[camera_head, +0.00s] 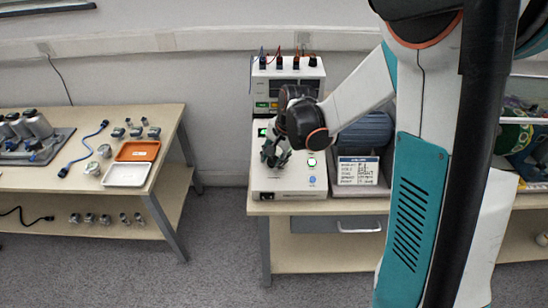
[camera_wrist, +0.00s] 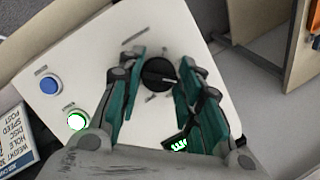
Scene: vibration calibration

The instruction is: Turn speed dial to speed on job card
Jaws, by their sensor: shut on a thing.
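The speed dial (camera_wrist: 158,74) is a round black knob on the top panel of a white control box (camera_head: 290,182). My gripper (camera_wrist: 163,60) has one teal finger on each side of the dial and is shut on it. In the head view my gripper (camera_head: 271,153) is over the left part of the box and hides the dial. The job card (camera_head: 358,171) stands right of the box, and its edge shows in the wrist view (camera_wrist: 16,143). A green display (camera_wrist: 177,145) is partly covered by my finger. The speed value is too small to read.
A green-lit button (camera_wrist: 76,121) and a blue button (camera_wrist: 48,85) are on the panel. A power unit (camera_head: 290,80) with several leads stands behind the box. A blue cylindrical machine (camera_head: 366,133) is to the right. A side table (camera_head: 90,185) with trays stands left across a floor gap.

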